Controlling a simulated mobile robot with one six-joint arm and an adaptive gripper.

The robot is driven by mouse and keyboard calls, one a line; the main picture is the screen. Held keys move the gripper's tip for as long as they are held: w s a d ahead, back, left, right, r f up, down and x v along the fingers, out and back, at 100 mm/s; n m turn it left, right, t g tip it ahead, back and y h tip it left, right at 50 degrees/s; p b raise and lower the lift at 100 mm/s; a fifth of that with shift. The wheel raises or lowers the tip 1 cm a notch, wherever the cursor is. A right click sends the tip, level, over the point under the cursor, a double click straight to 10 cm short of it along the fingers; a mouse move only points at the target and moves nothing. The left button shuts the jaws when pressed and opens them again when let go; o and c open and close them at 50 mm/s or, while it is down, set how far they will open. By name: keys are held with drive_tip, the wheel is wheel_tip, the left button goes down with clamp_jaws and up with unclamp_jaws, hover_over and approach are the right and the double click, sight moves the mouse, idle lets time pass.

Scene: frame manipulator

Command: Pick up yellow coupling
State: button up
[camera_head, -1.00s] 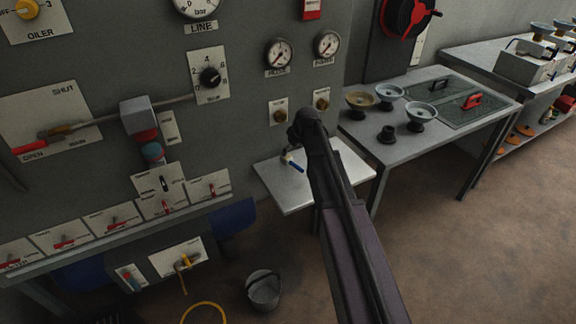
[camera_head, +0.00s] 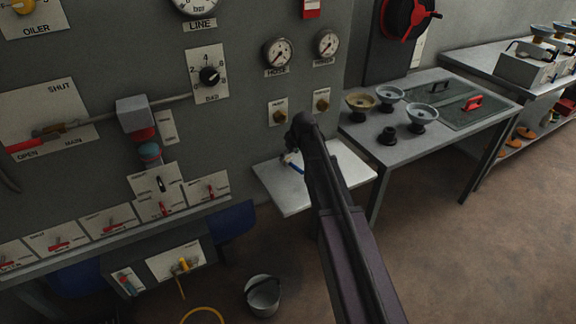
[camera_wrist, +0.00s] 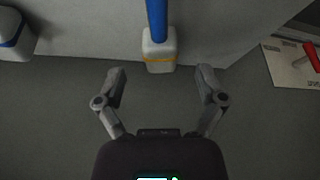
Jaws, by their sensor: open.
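A white block with a yellow-orange band (camera_wrist: 158,58), which looks like the yellow coupling, shows at the top middle of the wrist view. A blue tube (camera_wrist: 156,18) runs up from it. My gripper (camera_wrist: 160,74) is open and empty, its two fingers spread to either side just below the block. In the wrist view the block is centred between them, but I cannot tell the depth gap. In the head view, a small blue part (camera_head: 294,167) shows over the white shelf (camera_head: 290,198), partly hidden by my arm. My fingers are not clear there.
A second white block with a blue band (camera_wrist: 14,38) is at the upper left of the wrist view. The grey panel with gauges and levers (camera_head: 240,120) stands behind my arm. A table with bowls (camera_head: 400,150) is to the right. A bucket (camera_head: 262,296) stands on the floor.

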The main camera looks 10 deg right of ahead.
sight(287, 158)
drive_tip(key=shift+b+x, duration=1.25)
drive_tip(key=shift+x, duration=0.45)
clamp_jaws()
